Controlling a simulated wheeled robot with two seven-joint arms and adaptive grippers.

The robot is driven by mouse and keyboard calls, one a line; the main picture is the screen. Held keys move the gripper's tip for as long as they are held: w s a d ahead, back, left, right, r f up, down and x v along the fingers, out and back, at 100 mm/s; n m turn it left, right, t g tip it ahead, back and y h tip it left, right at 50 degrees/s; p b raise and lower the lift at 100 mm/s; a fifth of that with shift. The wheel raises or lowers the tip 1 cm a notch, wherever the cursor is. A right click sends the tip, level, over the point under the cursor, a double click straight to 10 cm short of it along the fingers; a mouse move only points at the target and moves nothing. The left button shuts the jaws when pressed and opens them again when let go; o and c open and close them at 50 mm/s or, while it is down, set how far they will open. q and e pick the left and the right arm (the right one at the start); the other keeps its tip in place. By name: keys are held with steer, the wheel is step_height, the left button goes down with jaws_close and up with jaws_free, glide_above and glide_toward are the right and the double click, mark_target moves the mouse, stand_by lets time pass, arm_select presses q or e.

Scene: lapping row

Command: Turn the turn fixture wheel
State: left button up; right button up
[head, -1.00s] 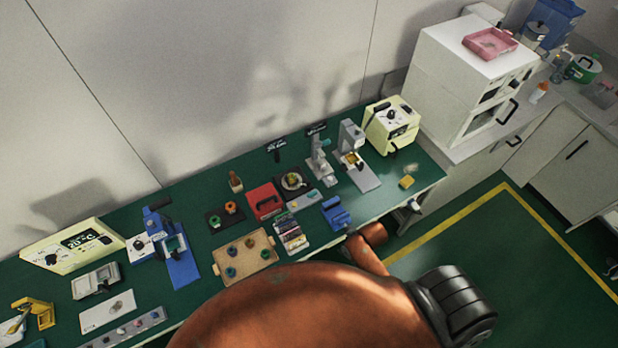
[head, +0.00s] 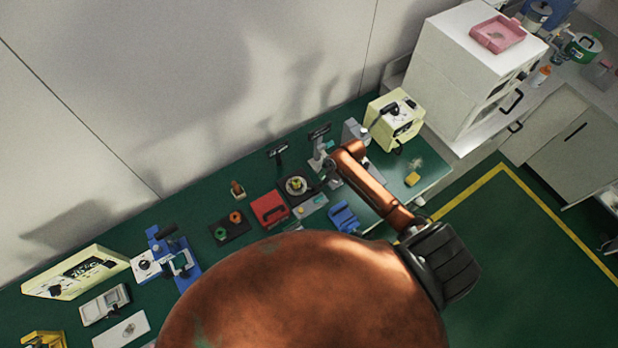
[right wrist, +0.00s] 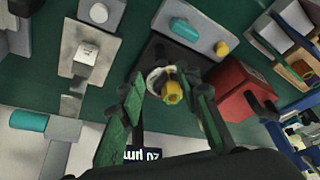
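The turn fixture (head: 298,186) is a dark square base with a pale round wheel and a yellow centre piece, standing at the middle of the bench. In the right wrist view the yellow piece (right wrist: 174,93) and pale ring lie ahead, between my fingers in the picture. My right gripper (right wrist: 170,88) is open, with green-dark fingers spread and nothing held between them. In the head view this gripper (head: 324,178) is small and dark, just right of the fixture. Whether the fingers touch the wheel cannot be told. My left gripper is not in view.
A red box (head: 270,209) stands close left of the fixture, and a grey plate (head: 313,206) in front of it. A blue block (head: 343,216) is nearer the bench edge. A small sign (head: 277,152) stands behind. A cream instrument (head: 395,118) is at the right.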

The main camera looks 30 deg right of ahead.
steer(key=x, duration=0.5)
steer(key=shift+s+a+f, duration=0.1)
steer(key=shift+a+f, duration=0.1)
steer(key=shift+f, duration=0.05)
steer(key=shift+x, duration=0.9)
steer(key=shift+d, duration=0.1)
steer(key=c, duration=0.8)
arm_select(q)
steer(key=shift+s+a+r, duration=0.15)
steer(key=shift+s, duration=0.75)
arm_select(e)
jaws_close()
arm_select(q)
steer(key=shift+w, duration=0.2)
